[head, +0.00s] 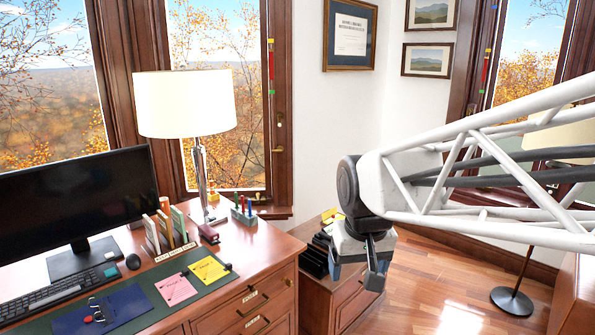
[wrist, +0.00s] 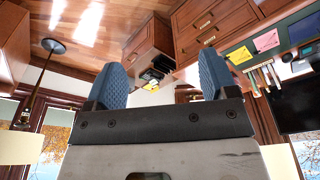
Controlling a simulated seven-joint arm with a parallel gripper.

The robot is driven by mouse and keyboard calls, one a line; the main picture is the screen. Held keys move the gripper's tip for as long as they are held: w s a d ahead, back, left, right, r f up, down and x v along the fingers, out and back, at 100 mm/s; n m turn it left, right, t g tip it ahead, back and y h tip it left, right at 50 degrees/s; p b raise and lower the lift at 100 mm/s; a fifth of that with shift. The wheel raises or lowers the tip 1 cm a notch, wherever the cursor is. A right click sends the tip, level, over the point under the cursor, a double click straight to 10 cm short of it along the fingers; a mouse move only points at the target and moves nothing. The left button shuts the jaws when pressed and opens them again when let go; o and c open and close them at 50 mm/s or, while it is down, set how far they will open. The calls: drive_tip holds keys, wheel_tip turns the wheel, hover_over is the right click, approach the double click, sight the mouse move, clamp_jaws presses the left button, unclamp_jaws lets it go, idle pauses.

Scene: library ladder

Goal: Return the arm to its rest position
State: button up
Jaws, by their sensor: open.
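My white lattice arm (head: 500,160) reaches in from the right in the head view. My gripper (head: 358,272) hangs at its end with the fingers pointing down, in front of the low wooden cabinet at the desk's right. In the wrist view my gripper (wrist: 164,76) shows two blue ribbed fingers spread wide apart, with nothing between them. The gripper touches nothing that I can see.
The desk (head: 225,268) at left bears a lamp (head: 187,104), a monitor (head: 80,205), a book rack and coloured notes. The low cabinet (head: 325,300) holds black trays. A floor lamp's base (head: 512,302) stands on the clear wooden floor (head: 440,290) at right.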

drive_tip(key=s+d+f+m, duration=0.1)
drive_tip(key=s+d+f, duration=0.1)
drive_tip(key=s+d, duration=0.2)
drive_tip(key=s+d+f, duration=0.2)
drive_tip(key=s+d, duration=0.1)
drive_tip(key=s, duration=0.7)
drive_tip(key=shift+s+d+f+m+h, duration=0.25)
drive_tip(key=shift+d+f+m+h, duration=0.05)
drive_tip(key=shift+d+m, duration=0.1)
